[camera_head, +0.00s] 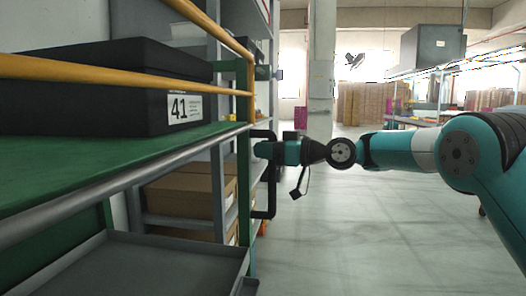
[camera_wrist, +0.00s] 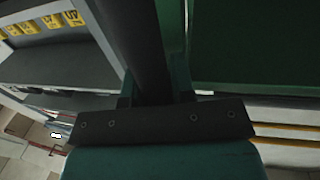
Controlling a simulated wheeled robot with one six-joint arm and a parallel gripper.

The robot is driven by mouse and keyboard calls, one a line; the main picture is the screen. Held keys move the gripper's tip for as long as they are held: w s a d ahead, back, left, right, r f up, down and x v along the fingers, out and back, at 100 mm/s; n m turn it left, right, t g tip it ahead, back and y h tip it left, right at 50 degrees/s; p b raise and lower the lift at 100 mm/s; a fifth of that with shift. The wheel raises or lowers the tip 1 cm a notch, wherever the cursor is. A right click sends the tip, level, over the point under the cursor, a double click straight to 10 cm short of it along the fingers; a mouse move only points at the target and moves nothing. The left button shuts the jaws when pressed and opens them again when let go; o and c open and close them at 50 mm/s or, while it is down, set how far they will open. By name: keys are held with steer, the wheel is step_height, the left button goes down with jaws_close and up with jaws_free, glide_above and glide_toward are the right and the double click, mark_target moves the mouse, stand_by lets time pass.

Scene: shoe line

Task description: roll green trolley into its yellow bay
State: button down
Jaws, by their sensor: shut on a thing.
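The green trolley (camera_head: 120,160) fills the left of the head view. It has a green deck, a green post and yellow upper rails (camera_head: 85,72). My gripper (camera_head: 263,150) reaches in from the right and is shut on this handle. In the wrist view the dark handle bar (camera_wrist: 137,45) runs up from between my gripper's jaws (camera_wrist: 155,105), beside green trolley parts. The fingertips are mostly hidden. I cannot make out the yellow bay's floor marking in the head view.
A black box (camera_head: 100,88) labelled 41 sits on the deck. Below is a grey tray (camera_head: 160,268). Grey racking with brown cartons (camera_head: 185,192) stands close behind the trolley. A pillar (camera_head: 320,75) stands farther back. The pale floor (camera_head: 370,235) at right is mostly clear.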

steer(key=shift+w, duration=0.1)
steer(key=c, duration=1)
jaws_free()
steer(key=shift+o, duration=0.2)
steer(key=b+v, duration=0.3)
steer(key=v, duration=1.4)
steer(key=shift+d, duration=0.2)
